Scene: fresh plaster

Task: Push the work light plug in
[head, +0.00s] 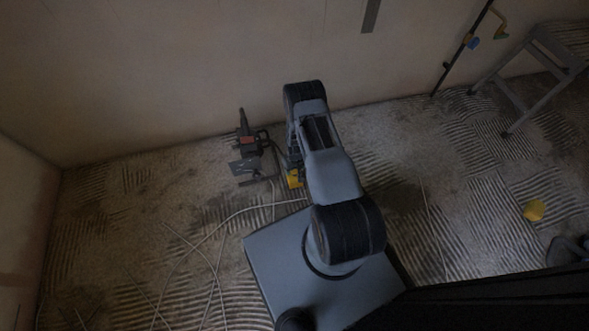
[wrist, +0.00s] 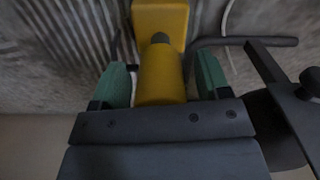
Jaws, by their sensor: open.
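In the wrist view a yellow rounded plug-like body (wrist: 160,78) lies between the two green fingertips of my gripper (wrist: 163,82). The fingers are open, one on each side of it. A dark round piece (wrist: 160,38) shows at its far end, in front of a yellow block (wrist: 160,14). I cannot tell whether the plug is seated in the block. In the head view yellow (head: 294,179) shows beside my gripper, which my arm partly hides. A dark work light (head: 246,144) stands on the floor to its left, near the wall.
A pale cable (head: 222,222) curves over the ridged floor. In the wrist view a dark bar (wrist: 245,41) crosses beyond the right finger and a dark knobbed part (wrist: 308,82) is close at right. A stepladder (head: 520,85) and a yellow lump (head: 533,210) are farther right.

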